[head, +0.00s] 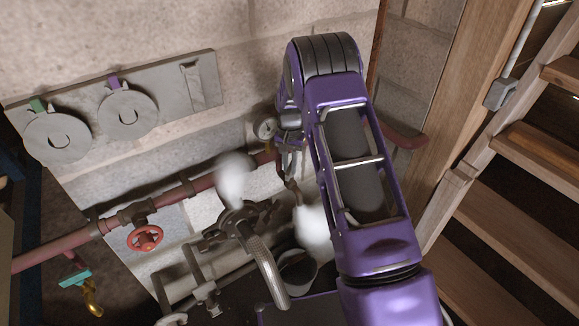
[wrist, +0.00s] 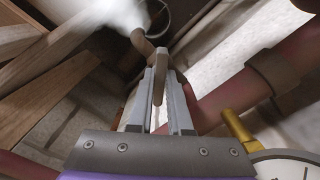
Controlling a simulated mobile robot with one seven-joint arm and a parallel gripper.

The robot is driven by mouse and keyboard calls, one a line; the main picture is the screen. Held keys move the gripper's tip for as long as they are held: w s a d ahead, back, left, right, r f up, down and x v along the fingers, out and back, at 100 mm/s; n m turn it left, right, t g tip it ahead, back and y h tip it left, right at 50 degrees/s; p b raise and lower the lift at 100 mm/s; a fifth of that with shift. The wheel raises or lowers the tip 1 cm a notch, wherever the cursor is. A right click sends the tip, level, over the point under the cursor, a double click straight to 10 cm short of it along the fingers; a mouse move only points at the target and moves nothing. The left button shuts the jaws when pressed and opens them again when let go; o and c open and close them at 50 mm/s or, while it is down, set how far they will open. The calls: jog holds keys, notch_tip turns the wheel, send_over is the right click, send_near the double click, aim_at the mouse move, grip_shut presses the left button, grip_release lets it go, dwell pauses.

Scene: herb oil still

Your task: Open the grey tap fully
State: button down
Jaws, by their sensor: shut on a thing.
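My gripper (head: 288,152) is at the red pipe by the wall in the head view, partly hidden by my purple arm. In the wrist view my gripper (wrist: 160,78) has its two pale fingers close together on a slim grey-brown handle (wrist: 158,84), which looks like the grey tap's lever. The handle stands between the fingers, roughly in line with them. A curved spout (wrist: 141,42) shows just beyond the fingertips. The tap's body is mostly hidden by the fingers, so how far it is turned cannot be told.
A round gauge (head: 265,129) sits close beside my gripper. Wooden stairs (head: 520,210) stand at right.

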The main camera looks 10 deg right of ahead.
jog(key=n, duration=0.5)
jog(key=shift+d+n, duration=0.15)
jog(key=shift+n, duration=0.15)
jog(key=n, duration=0.4)
jog(key=shift+d+n, duration=0.1)
jog(key=shift+n, duration=0.2)
jog(key=c, duration=0.8)
grip_release()
jog(key=shift+c, duration=0.2)
jog(key=shift+r, duration=0.15)
notch_tip(320, 180, up, 17)
jog(key=p, duration=0.1)
jog(key=shift+p, duration=0.35)
jog(key=shift+r, duration=0.1)
